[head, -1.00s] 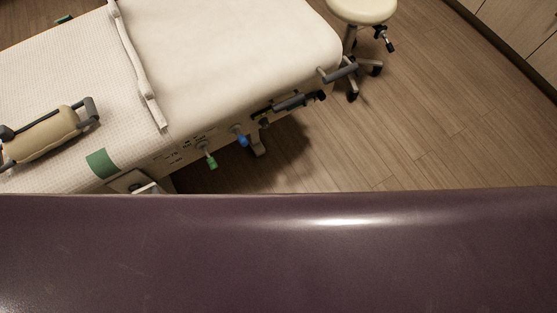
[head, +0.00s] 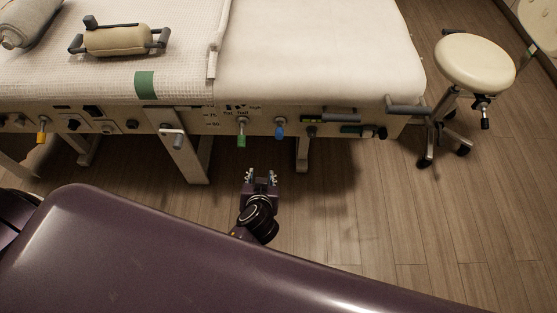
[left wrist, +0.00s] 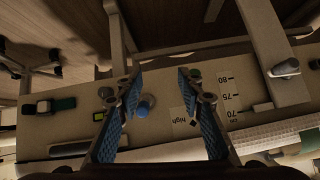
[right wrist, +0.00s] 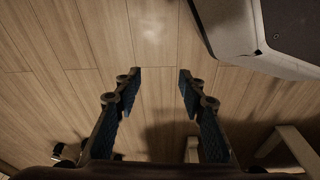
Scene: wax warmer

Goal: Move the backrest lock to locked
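The side panel (head: 225,122) of the treatment bed carries several controls. I cannot tell which one is the backrest lock. My left gripper (head: 262,176) is open and empty, in front of and apart from the panel, below the green and blue levers. In the left wrist view, the blue tip (left wrist: 143,109) shows between the open fingers (left wrist: 158,75); the white-handled lever (left wrist: 286,68) is at right. My right gripper (right wrist: 159,73) is open and empty over the floor.
Dark handles (head: 330,118) stick out along the panel's right part. A stool (head: 477,64) stands at the bed's right end. A tan roller (head: 117,40) lies on the bed. Bed legs (head: 190,160) stand below the panel. Floor (head: 350,210) in front is clear.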

